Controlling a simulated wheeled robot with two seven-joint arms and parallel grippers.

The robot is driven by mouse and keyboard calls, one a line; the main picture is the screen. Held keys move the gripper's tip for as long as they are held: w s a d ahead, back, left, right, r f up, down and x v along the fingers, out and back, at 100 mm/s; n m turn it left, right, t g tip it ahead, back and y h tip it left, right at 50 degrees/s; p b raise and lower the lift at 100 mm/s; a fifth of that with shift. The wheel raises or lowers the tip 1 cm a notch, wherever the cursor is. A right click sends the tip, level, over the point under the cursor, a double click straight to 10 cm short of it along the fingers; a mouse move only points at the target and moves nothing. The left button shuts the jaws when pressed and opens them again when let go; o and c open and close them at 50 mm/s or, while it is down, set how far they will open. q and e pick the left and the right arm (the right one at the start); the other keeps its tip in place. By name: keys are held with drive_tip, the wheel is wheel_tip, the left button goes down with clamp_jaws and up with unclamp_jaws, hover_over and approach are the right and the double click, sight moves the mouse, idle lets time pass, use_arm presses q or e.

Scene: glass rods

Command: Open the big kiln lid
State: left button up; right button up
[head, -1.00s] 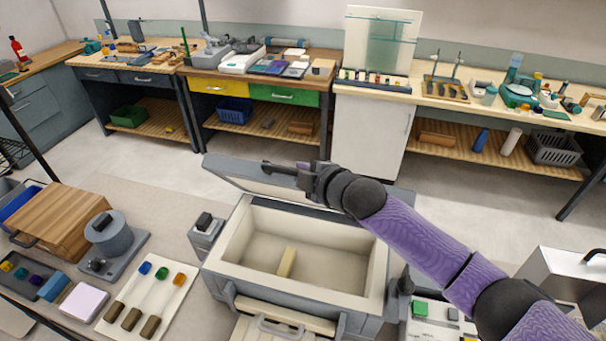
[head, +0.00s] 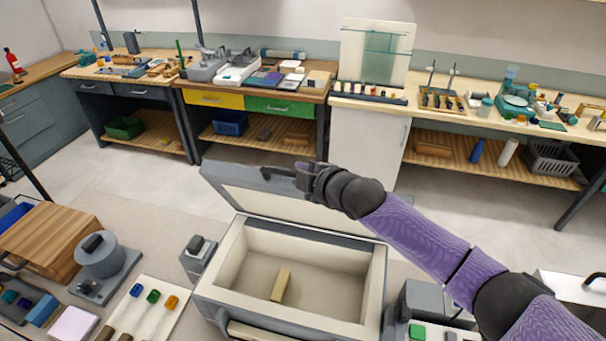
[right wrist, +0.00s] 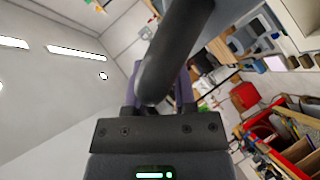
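The big kiln (head: 207,297) is a grey box with a cream-lined chamber, in the lower middle of the head view. Its lid (head: 245,195) is raised at the far side, with its cream inner face showing towards me. My right gripper (head: 293,173) is at the lid's top edge, on the dark handle bar (head: 275,171). In the right wrist view the dark handle (right wrist: 172,55) runs between the purple fingers, one on each side. The fingertips are partly hidden behind it. My left gripper is not in view.
A small tan block (head: 281,285) lies inside the chamber. A white board (head: 140,310) with coloured glass pieces, a grey round device (head: 99,258) and a wooden box (head: 45,240) are on the left. A metal box (head: 570,290) is on the right. Workbenches line the back wall.

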drive_tip(key=shift+o, duration=1.2)
drive_tip(key=shift+s, duration=0.1)
drive_tip(key=v, duration=0.9)
drive_tip(key=shift+s+d+r+b, duration=0.15)
drive_tip(key=shift+s+d+b, duration=0.05)
drive_tip(key=shift+s+b, duration=0.15)
